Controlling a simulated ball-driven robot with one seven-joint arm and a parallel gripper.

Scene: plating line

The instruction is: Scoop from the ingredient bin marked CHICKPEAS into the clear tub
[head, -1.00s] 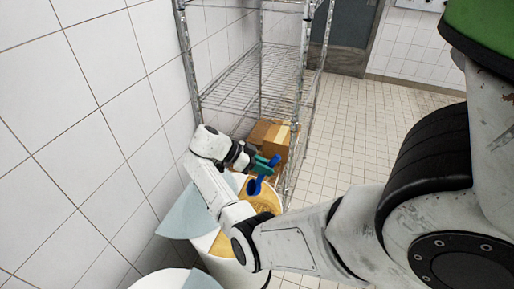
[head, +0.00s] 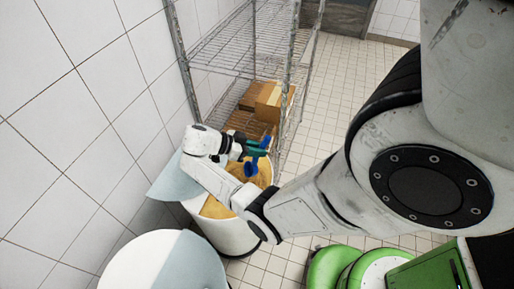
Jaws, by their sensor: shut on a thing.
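A blue scoop (head: 252,167) is held by my gripper (head: 257,150), which is shut on it. The scoop is over an open white bin (head: 228,236) filled with a tan-yellow ingredient (head: 217,208). My arm crosses in front of the bin and hides part of it. I cannot tell whether the scoop holds anything or touches the contents. No CHICKPEAS marking is readable, and no clear tub shows.
A second white bin (head: 140,262) with a grey-blue lid half stands at the front left. A wire shelf rack (head: 235,45) with cardboard boxes (head: 268,98) stands behind. A white tiled wall (head: 70,120) is at the left. Tiled floor (head: 330,90) lies clear beyond.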

